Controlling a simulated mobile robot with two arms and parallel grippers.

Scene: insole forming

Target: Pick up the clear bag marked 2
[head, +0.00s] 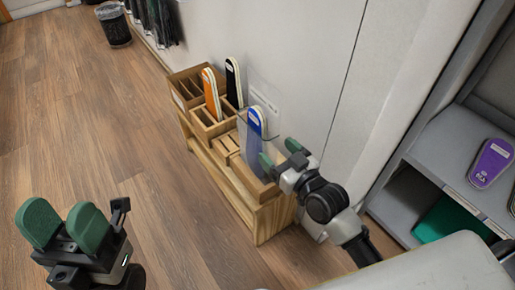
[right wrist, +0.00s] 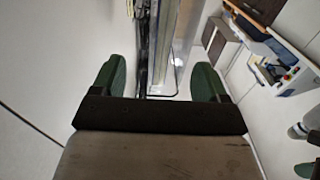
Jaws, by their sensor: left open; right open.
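A clear bag (head: 243,118) stands upright in the front slot of a wooden rack, around or against a blue insole (head: 255,122) with a white label. I cannot read a 2 on it. My right gripper (head: 279,152) is open just right of the bag, partly hiding its side. In the right wrist view its green fingers (right wrist: 160,80) are spread, with upright thin edges between them that may be the bag and insole; contact cannot be told. My left gripper (head: 66,226) is open and empty above the floor at lower left.
The wooden rack (head: 262,228) stands against the white wall. An orange insole (head: 211,94) and a black insole (head: 233,82) stand in its farther slots. A grey shelf at right holds a purple insole (head: 491,162) and a green item (head: 448,222).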

